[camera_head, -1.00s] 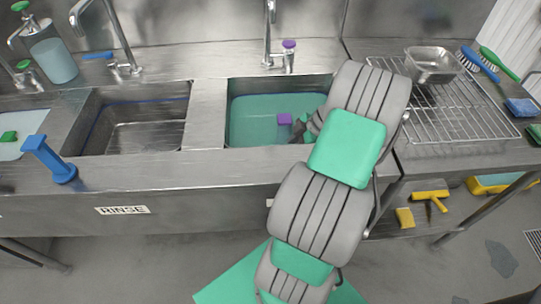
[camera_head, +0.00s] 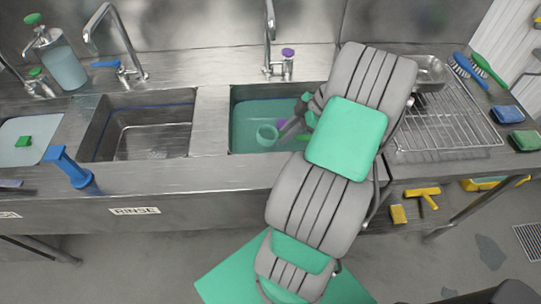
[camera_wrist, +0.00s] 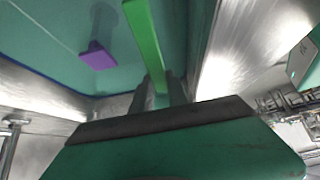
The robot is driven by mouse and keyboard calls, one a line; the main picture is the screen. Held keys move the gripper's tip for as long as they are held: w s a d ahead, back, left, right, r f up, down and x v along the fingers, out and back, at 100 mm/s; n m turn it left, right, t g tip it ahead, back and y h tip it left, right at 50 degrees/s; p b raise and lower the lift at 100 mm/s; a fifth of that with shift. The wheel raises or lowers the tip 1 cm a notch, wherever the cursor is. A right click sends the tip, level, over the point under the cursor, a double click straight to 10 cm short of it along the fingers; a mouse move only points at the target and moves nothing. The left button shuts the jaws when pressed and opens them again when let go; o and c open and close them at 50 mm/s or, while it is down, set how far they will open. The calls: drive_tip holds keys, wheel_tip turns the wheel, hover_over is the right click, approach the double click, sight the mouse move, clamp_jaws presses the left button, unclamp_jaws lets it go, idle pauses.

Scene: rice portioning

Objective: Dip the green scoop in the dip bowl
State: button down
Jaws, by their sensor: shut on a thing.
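I cannot tell whether the cup touches the liquid. In the wrist view the bright green handle (camera_wrist: 143,40) runs up from between the dark fingers (camera_wrist: 158,92); the cup is not visible there. The right basin (camera_head: 240,92) holds the teal liquid; no separate dip bowl can be made out. My arm hides the basin's right part.
A purple piece (camera_wrist: 97,57) lies in the basin. The rinse basin (camera_head: 150,140) at left looks empty. A faucet (camera_head: 269,40) stands behind the right basin. A blue stand (camera_head: 72,168) is on the front ledge. A wire rack (camera_head: 440,125) with a metal pan (camera_head: 430,70) is at right.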

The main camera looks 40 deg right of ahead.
wheel_tip(320, 180, up, 10)
drive_tip(key=p, duration=0.7)
drive_tip(key=shift+r, duration=0.15)
idle(0.9)
